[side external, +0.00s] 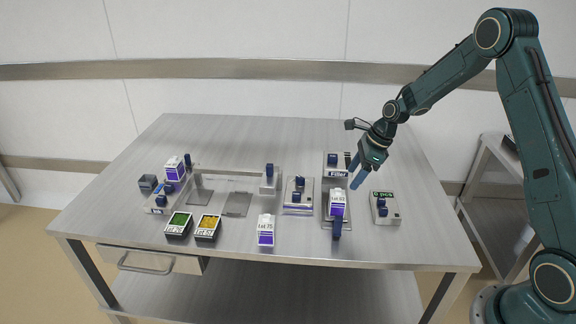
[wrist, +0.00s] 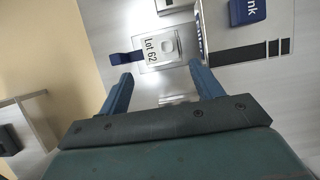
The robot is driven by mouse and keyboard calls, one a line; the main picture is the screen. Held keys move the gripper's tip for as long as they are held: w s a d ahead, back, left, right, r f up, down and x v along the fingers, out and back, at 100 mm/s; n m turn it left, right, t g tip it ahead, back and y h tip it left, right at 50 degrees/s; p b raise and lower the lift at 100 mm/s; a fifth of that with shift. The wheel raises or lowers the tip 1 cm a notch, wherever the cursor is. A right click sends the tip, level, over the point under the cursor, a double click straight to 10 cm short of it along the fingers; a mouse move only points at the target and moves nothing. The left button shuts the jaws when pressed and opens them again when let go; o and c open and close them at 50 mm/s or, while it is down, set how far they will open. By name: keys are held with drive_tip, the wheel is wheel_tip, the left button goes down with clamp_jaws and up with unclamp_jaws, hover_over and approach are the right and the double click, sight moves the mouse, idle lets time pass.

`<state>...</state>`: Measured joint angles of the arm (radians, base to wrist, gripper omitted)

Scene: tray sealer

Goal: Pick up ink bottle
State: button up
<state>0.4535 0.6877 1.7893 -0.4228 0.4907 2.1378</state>
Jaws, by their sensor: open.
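A dark blue block with a label partly reading "nk" (wrist: 246,11), likely the ink bottle, is cut off at the top right of the wrist view. It appears to be the small blue block (side external: 332,160) on the filler unit (side external: 336,173) in the side view. My gripper (side external: 357,177) is above the right part of the table, just right of the filler. In the wrist view, its two blue fingers (wrist: 160,75) are apart with nothing between them. A white "Lot 62" piece (wrist: 158,48) with a blue tab lies beyond the fingertips, left of the blue block.
A white and purple carton (side external: 338,203) stands in front of the filler. A counter box marked "0 pcs" (side external: 384,208) is to its right. Another carton (side external: 266,230) and two small trays (side external: 207,229) are near the front edge. The table's back is clear.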

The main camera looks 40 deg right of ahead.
sight(340, 196)
drive_tip(key=shift+x, duration=3.15)
drive_tip(key=shift+x, duration=2.6)
drive_tip(key=shift+d, duration=0.1)
drive_tip(key=c, duration=0.9)
drive_tip(key=shift+o, duration=0.2)
wheel_tip(340, 196, up, 20)
